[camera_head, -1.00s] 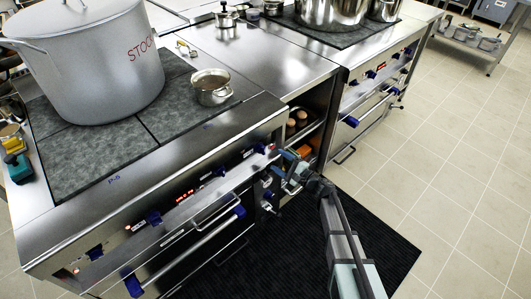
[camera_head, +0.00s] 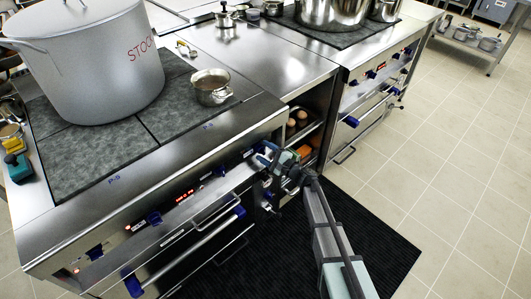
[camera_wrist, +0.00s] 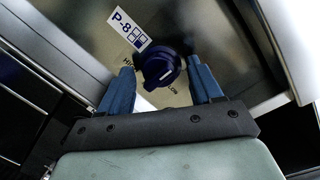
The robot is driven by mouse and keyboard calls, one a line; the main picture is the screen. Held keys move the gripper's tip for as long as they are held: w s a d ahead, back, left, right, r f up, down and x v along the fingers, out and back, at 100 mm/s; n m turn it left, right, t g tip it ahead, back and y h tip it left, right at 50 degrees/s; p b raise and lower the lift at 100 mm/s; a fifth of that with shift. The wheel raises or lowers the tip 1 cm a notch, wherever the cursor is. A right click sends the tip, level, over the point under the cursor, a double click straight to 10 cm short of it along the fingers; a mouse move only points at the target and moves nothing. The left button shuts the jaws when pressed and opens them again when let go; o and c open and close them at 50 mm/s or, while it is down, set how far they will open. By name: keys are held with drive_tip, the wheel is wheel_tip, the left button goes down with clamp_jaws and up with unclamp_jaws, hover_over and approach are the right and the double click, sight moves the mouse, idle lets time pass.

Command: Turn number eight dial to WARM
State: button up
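The number eight dial (camera_wrist: 158,72) is a dark blue round knob with a pale pointer mark, under a white P-8 label (camera_wrist: 131,29) in the wrist view. Part of the word marks around it shows, but the setting it points to is not readable. My gripper (camera_wrist: 160,82) has its two blue fingers apart, one on each side of the dial. A gap shows between the dial and the left finger; the right finger is closer, and contact is unclear. In the head view my gripper (camera_head: 272,158) is at the right end of the stove's front panel and hides the dial.
Other blue knobs (camera_head: 154,218) and an oven handle (camera_head: 212,209) line the stove front. A large stockpot (camera_head: 90,65) and a small pot (camera_head: 211,88) stand on top. An open shelf with eggs (camera_head: 300,117) is just right of my gripper.

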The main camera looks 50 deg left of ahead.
drive_tip(key=c, duration=0.9)
drive_tip(key=m, duration=0.6)
drive_tip(key=shift+f+y, duration=0.1)
drive_tip(key=shift+y, duration=0.3)
drive_tip(key=shift+m+t+y, duration=0.3)
drive_tip(key=shift+m+t, duration=0.1)
drive_tip(key=shift+m, duration=2.2)
drive_tip(key=shift+a, duration=0.1)
drive_tip(key=o, duration=1)
